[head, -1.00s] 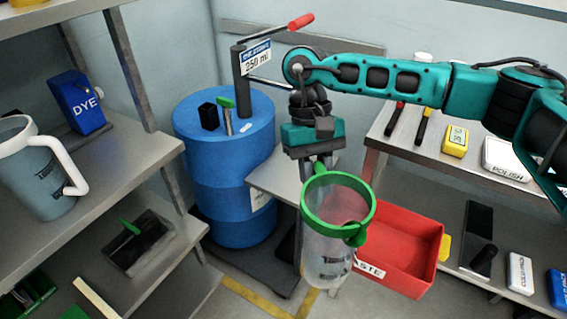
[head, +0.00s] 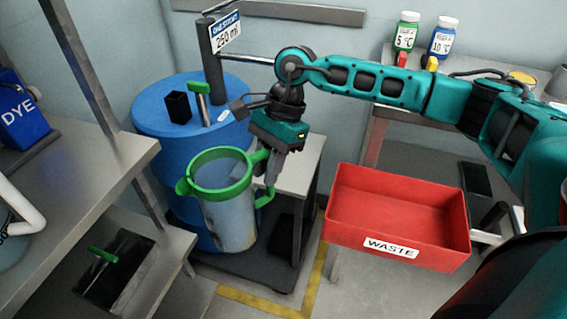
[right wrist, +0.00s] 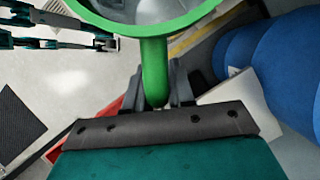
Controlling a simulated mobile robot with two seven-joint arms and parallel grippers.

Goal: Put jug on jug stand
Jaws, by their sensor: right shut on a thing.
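The jug (head: 229,213) has a clear body and a green rim, spout and handle. My right gripper (head: 268,172) is shut on its green handle and holds it in front of the blue drum, slightly tilted. In the right wrist view, the green handle (right wrist: 154,70) is between the fingers of my right gripper (right wrist: 157,98). The grey platform (head: 300,165) beside the drum looks like the jug stand; its top is partly hidden by my gripper. My left gripper is not in the head view.
A post with a 250 ml sign (head: 225,32) rises behind. A red waste bin (head: 395,215) is at right. Grey shelves (head: 95,165) are at left.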

